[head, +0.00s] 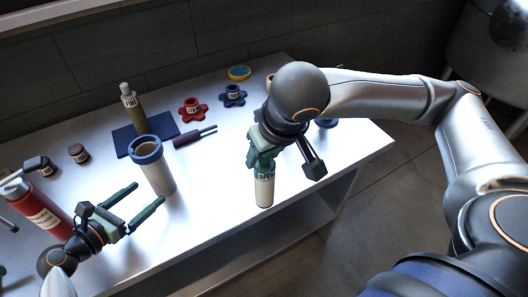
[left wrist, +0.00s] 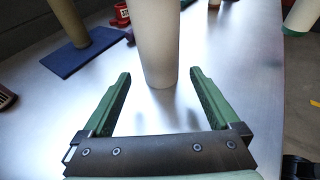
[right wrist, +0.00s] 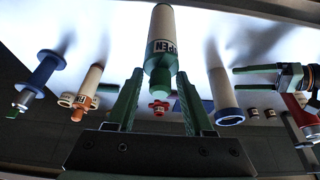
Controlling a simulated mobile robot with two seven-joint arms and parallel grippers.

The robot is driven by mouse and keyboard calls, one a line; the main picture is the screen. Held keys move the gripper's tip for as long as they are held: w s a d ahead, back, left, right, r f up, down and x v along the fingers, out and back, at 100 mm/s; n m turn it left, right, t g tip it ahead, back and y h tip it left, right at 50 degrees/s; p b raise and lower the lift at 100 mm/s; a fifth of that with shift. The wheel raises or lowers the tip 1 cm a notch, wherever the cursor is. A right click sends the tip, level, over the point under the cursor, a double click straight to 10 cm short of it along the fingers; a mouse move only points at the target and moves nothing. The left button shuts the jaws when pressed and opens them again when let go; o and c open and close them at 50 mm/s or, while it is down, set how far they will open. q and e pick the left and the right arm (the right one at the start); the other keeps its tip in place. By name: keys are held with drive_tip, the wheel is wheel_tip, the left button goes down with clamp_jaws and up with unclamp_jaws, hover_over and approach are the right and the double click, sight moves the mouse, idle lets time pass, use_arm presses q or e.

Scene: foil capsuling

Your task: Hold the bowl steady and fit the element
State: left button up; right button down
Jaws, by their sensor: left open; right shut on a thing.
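The bowl (head: 158,175) is a grey upright cup with a blue rim, standing on the table left of centre. My left gripper (head: 150,193) is open, its green fingers pointing at the bowl's lower part. In the left wrist view the bowl (left wrist: 155,45) stands at the gap between the fingertips, not clasped. The element (head: 264,192) is a pale cylinder with a green labelled end, upright near the table's front edge. My right gripper (head: 262,150) is shut on its green top. The right wrist view shows the element (right wrist: 162,30) between the fingers. Whether its base touches the table is unclear.
An olive cylinder (head: 133,112) stands on a blue mat (head: 170,128). A red canister (head: 42,208) stands at left. The table between bowl and element is clear.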

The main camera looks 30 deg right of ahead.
sight(154, 188)
use_arm(q)
drive_tip(key=shift+b+x, duration=0.5)
drive_tip(key=shift+x, duration=2.5)
use_arm(e)
drive_tip(key=shift+f, duration=0.95)
use_arm(q)
clamp_jaws()
